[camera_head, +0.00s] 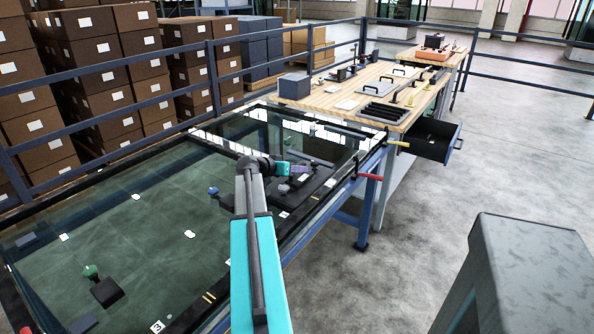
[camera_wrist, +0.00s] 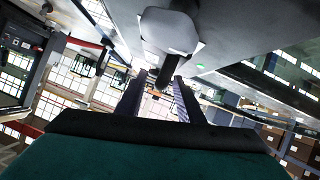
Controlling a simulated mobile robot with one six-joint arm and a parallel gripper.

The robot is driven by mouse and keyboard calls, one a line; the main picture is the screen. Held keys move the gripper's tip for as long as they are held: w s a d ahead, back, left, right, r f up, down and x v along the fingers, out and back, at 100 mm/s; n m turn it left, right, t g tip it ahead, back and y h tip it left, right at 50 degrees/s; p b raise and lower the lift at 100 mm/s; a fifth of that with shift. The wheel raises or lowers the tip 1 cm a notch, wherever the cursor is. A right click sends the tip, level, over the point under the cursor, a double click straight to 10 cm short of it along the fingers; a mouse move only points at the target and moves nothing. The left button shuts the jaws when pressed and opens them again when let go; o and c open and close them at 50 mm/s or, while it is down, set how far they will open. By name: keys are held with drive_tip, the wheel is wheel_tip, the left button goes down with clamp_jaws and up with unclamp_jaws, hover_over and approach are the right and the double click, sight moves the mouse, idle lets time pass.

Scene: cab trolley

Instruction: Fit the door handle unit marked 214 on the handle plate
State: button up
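My gripper (camera_head: 300,169) is over the right part of a glass-sided table, its purplish end pointing right, just above dark blocks. A small grey knob (camera_head: 314,162) shows beside its tip; contact cannot be told. In the wrist view the two dark fingers of my gripper (camera_wrist: 160,95) stand apart. A dark rod (camera_wrist: 167,68) under a grey body appears between or beyond their tips; whether it is gripped is unclear. A blue-knobbed piece (camera_head: 213,191) and a green-knobbed piece (camera_head: 91,271) are on the table. The number 214 is not readable anywhere, and I cannot identify the handle plate.
A wooden workbench (camera_head: 345,99) with black handles, a grey box (camera_head: 294,86) and an open drawer (camera_head: 436,139) stands behind. A red lever (camera_head: 369,177) sticks out at the table's right edge. Blue rails and stacked cartons (camera_head: 105,45) line the left.

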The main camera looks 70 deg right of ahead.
drive_tip(key=b+v, duration=0.1)
drive_tip(key=v, duration=1.2)
idle(0.4)
